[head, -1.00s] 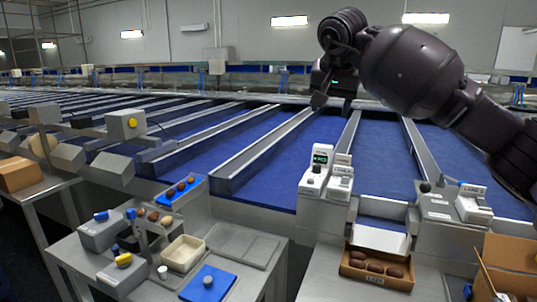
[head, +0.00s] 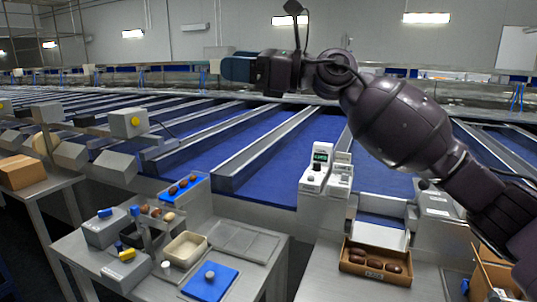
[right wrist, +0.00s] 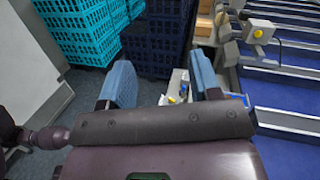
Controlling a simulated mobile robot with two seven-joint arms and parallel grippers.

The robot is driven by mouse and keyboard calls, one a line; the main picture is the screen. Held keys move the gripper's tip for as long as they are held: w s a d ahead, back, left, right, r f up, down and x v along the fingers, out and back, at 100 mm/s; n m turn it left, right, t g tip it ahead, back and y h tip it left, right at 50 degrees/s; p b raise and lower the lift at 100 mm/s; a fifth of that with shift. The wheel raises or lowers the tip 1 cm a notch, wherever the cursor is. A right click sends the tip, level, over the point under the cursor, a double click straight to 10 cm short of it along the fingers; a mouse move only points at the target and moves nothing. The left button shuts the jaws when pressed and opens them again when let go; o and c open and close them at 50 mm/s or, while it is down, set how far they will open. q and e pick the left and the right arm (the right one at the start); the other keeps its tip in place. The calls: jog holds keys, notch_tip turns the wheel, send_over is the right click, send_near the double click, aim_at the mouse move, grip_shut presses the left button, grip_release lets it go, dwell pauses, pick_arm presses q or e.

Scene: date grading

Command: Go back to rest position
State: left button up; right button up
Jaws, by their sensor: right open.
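My right arm comes in from the right in the head view and reaches left above the blue conveyor lanes. Its gripper (head: 238,68) is at the upper middle, level and pointing left, well above the work tables. In the right wrist view the two blue fingers of the right gripper (right wrist: 162,85) stand wide apart with nothing between them. My left gripper is not seen in either view.
A steel table at lower left holds a cream tray (head: 203,247), a blue mat (head: 236,282) and a blue tray of dates (head: 160,199). A cardboard box of dates (head: 347,262) sits at right. Stacked teal crates (right wrist: 75,40) and dark blue crates (right wrist: 140,55) show in the wrist view.

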jog(key=d+f+n+t+h, duration=0.45)
jog(key=d+f+n, duration=0.35)
jog(key=f, duration=0.4)
jog(key=d+f+n+t+h, duration=0.4)
jog(key=d+f+n+t, duration=0.2)
jog(key=f+n, duration=0.55)
jog(key=d+f+n+t+h, duration=0.4)
jog(key=d+f+n+t, duration=0.3)
jog(key=f, duration=0.5)
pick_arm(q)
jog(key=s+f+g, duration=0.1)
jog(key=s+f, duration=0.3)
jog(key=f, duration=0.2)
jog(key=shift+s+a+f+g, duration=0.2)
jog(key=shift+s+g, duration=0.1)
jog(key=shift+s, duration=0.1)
pick_arm(e)
jog(key=s+d+f+m+g+h, duration=0.2)
jog(key=s+d+f+g, duration=0.1)
jog(key=s+f, duration=0.7)
jog(key=s+d+f+m+g+h, duration=0.2)
jog(key=s+d+f, duration=0.3)
jog(key=s+f, duration=0.5)
jog(key=s+d+f+m+g+h, duration=0.2)
jog(key=s+d+f+m+g, duration=0.1)
jog(key=s+f, duration=0.7)
jog(key=shift+s+d+f+m+g+h, duration=0.15)
jog(key=shift+d+f+m+g+h, duration=0.25)
jog(key=shift+f, duration=0.25)
